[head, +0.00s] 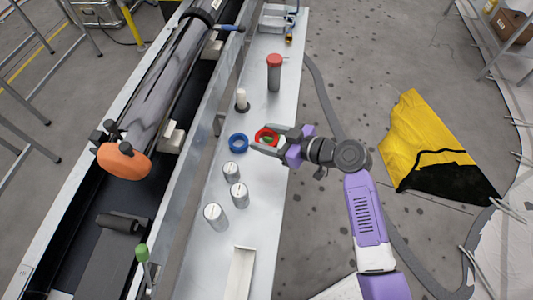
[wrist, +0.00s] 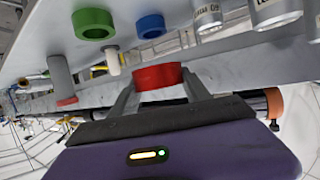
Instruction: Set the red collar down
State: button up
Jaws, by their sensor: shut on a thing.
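The red collar (head: 262,131) is a short ring, held over the metal shelf (head: 262,190). My gripper (head: 268,140) is shut on it, with one finger on each side; the wrist view shows the red collar (wrist: 159,75) between the fingertips. In the wrist view the collar looks clear of the shelf, but its exact height is hard to tell. A green ring (wrist: 95,22) lies on the shelf; in the head view some green shows through or under the red collar. A blue ring (head: 238,143) lies just left of the red collar.
A white peg (head: 241,98) on a dark base stands behind the rings. A grey cylinder with a red top (head: 274,70) stands farther back. Several silver canisters (head: 239,194) stand toward the front. The shelf's right strip near the edge looks clear.

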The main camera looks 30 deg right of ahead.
aim_at(266, 161)
notch_tip(266, 161, down, 11)
jog(key=shift+r+b, duration=0.15)
jog(key=shift+b, duration=0.2)
jog(key=shift+f, duration=0.2)
jog(key=o, duration=1.4)
jog(key=shift+r, duration=0.15)
jog(key=shift+r, duration=0.2)
jog(key=v, duration=1.2)
jog(key=shift+f+b, duration=0.2)
jog(key=shift+b, duration=0.2)
